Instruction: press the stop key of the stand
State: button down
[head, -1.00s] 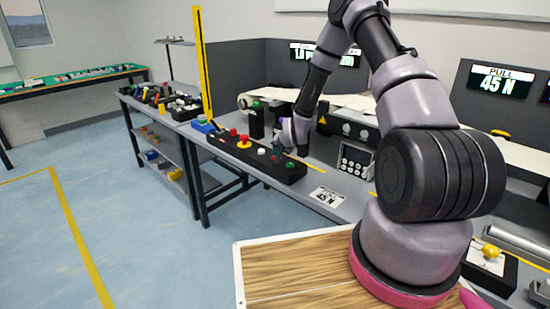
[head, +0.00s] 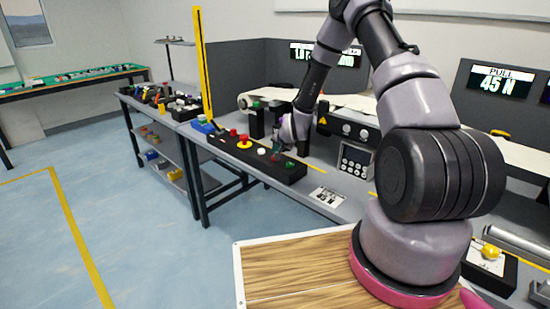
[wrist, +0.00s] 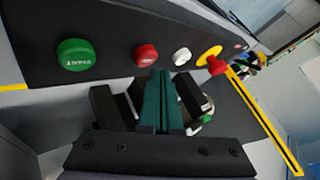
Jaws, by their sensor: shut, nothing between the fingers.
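The stand is a long black key box (head: 255,160) on the grey bench. In the wrist view it carries a green START key (wrist: 76,54), a red key (wrist: 146,54), a white key (wrist: 181,57) and a red mushroom button (wrist: 217,65) on a yellow base. The red key's lettering is too small to read. My gripper (wrist: 158,74) is shut and empty, its teal finger pads together. Its tips are close to the red key and overlap its lower edge in the wrist view; I cannot tell whether they touch. In the head view my gripper (head: 276,155) is low over the box's right half.
A dark keypad unit (head: 355,160) stands to the right of the box. A conveyor belt (head: 278,95) runs behind it. A tall yellow post (head: 202,65) and a blue item (head: 203,127) are at the left. A printed card (head: 327,196) lies in front.

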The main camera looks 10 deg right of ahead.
jog(key=shift+r, duration=2.45)
jog(key=shift+r, duration=0.2)
jog(key=s+d+r+n, duration=0.15)
jog(key=s+r, duration=0.45)
jog(key=r, duration=0.6)
jog(key=s+d+r+n, duration=0.15)
jog(key=s+r, duration=0.35)
jog(key=r, duration=0.8)
jog(key=s+d+r, duration=0.1)
jog(key=s+r, duration=0.3)
jog(key=s, duration=0.5)
jog(key=s+d+r+g, duration=0.1)
jog(key=s+r, duration=0.3)
jog(key=s, duration=0.5)
jog(key=s+r, duration=0.3)
jog(key=s, duration=0.7)
jog(key=shift+d+r+m+g, duration=0.3)
jog(key=shift+d+r+g, duration=0.1)
